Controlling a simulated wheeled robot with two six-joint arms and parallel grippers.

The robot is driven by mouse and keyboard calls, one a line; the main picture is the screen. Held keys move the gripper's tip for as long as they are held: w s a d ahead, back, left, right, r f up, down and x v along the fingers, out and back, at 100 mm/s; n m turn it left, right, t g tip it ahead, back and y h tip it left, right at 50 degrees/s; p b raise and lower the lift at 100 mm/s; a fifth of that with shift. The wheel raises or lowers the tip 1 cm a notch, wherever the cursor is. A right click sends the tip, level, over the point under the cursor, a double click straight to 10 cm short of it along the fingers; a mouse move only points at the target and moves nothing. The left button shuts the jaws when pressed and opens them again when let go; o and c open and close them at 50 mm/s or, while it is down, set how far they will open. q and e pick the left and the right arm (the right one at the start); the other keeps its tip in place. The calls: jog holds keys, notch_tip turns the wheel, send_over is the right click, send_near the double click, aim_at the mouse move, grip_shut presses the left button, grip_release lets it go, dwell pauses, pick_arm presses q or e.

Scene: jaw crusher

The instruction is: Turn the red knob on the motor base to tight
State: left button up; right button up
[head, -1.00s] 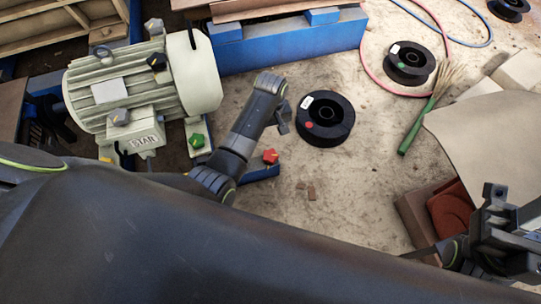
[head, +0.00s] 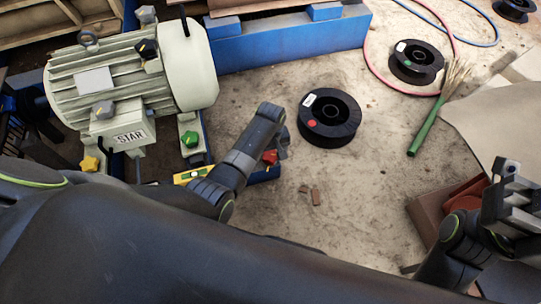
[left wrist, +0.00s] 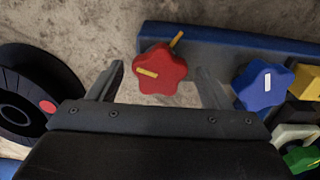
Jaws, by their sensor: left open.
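The red knob (head: 270,157) sits on the blue motor base by the motor's lower right and is partly covered by my left gripper (head: 279,148). In the left wrist view the red knob (left wrist: 165,78) is star-shaped. Its yellow bar points left, and a yellow mark (left wrist: 177,39) on the base (left wrist: 215,42) lies at its upper right, out of line with the bar. My left gripper (left wrist: 160,84) is open, a finger on each side of the knob; contact cannot be told. My right gripper (head: 508,200) is at the right edge, its jaws unclear.
The cream motor (head: 130,80) carries other knobs, including a green one (head: 190,139) and a yellow one (head: 90,164). A blue knob (left wrist: 262,84) sits right of the red one in the wrist view. A black spool (head: 330,118) lies close right of my left gripper.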

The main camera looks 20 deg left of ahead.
pick_arm(q)
jog(key=shift+f, duration=0.35)
jog(key=c, duration=1)
jog(key=shift+r, duration=0.1)
